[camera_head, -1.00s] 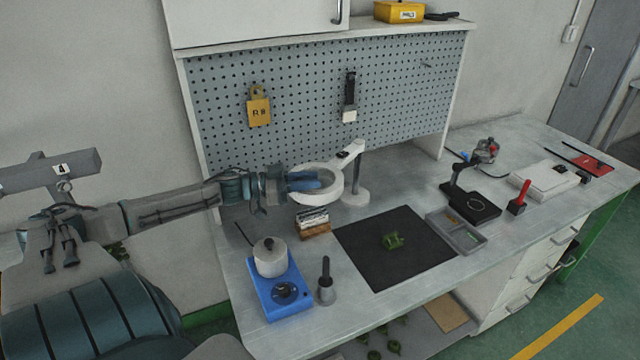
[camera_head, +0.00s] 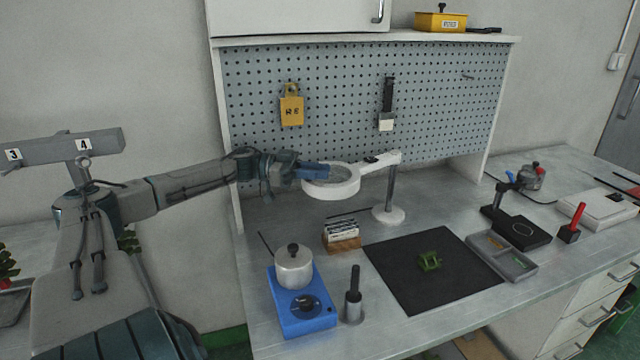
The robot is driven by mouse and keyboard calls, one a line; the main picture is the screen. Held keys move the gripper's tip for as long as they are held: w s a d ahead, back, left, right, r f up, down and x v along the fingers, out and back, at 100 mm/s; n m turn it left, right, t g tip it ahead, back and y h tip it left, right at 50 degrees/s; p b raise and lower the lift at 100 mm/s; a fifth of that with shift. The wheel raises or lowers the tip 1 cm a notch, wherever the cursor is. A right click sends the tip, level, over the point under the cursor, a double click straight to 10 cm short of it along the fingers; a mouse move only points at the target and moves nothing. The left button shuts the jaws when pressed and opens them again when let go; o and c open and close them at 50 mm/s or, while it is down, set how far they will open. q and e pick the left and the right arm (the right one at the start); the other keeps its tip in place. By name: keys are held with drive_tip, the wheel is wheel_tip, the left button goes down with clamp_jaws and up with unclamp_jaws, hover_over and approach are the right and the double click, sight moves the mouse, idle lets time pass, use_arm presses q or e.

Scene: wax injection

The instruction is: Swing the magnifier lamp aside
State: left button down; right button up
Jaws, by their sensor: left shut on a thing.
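The white magnifier lamp (camera_head: 346,191) has a ring-shaped head on an arm, carried by a grey post on a round white base (camera_head: 388,215) on the bench. The ring head points left, away from the post. My left gripper (camera_head: 316,171) is shut on the ring's left rim, its blue fingers overlapping the ring. My right gripper is not in view.
A black mat (camera_head: 400,285) with a green part (camera_head: 429,261) lies right of the lamp base. A pegboard (camera_head: 340,110) rises behind.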

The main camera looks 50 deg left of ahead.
use_arm(q)
drive_tip(key=shift+a, duration=0.1)
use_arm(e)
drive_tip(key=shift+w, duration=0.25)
use_arm(q)
drive_tip(key=c, duration=1.3)
unclamp_jaws()
drive_tip(key=shift+o, duration=0.2)
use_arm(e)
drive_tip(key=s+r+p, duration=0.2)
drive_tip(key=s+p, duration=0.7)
use_arm(q)
drive_tip(key=s+d+r+p, duration=0.5)
drive_tip(key=s+d+p, duration=0.6)
drive_tip(key=p, duration=0.3)
drive_tip(key=shift+d, duration=0.35)
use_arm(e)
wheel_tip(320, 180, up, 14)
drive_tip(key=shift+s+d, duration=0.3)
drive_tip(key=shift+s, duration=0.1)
